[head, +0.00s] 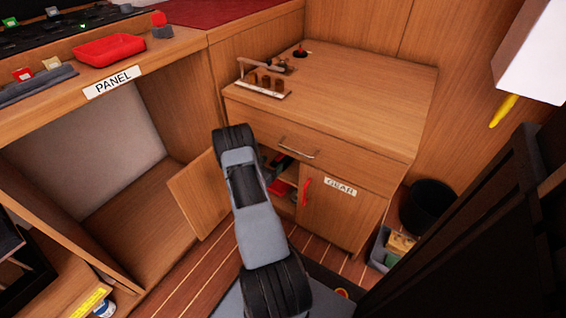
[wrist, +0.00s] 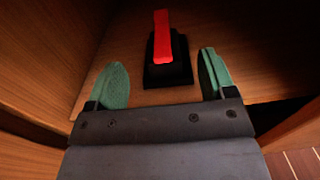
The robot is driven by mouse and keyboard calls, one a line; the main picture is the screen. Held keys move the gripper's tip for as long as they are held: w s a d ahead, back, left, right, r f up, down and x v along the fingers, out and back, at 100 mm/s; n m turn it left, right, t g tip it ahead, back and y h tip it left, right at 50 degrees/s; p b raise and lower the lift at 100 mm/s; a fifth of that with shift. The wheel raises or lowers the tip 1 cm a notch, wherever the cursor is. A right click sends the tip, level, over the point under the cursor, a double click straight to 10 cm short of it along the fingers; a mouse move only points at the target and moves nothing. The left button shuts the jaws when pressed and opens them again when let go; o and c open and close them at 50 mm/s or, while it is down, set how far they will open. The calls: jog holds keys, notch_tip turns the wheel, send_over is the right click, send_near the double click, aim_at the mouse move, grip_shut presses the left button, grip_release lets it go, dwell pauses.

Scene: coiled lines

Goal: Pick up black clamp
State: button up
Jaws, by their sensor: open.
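A black block-like piece with an upright red bar, which looks like the black clamp (wrist: 168,73), stands on a wooden shelf (wrist: 125,65) in the wrist view. My gripper (wrist: 161,72) is open. Its two green fingers are spread wide, one to the left and one to the right of the clamp. The clamp appears just beyond the palm, between the fingers in the picture, and I see no contact. In the head view my arm reaches to the open gear cabinet (head: 348,212), and my gripper is hidden there.
The open cabinet door (head: 200,195) is left of my arm. Red and dark items (head: 278,187) show inside the cabinet. Wooden walls flank my gripper closely in the wrist view. A black bin (head: 428,207) and a grey crate (head: 379,250) stand on the floor at right.

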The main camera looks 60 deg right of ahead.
aim_at(281, 155)
jog(key=shift+s+d+b, duration=0.15)
jog(key=shift+d+b, duration=0.6)
jog(key=shift+d, duration=1)
jog(key=shift+s+d+b, duration=0.1)
jog(key=shift+d+b, duration=0.65)
jog(key=shift+d, duration=0.95)
jog(key=shift+r, duration=0.1)
jog(key=c, duration=1.4)
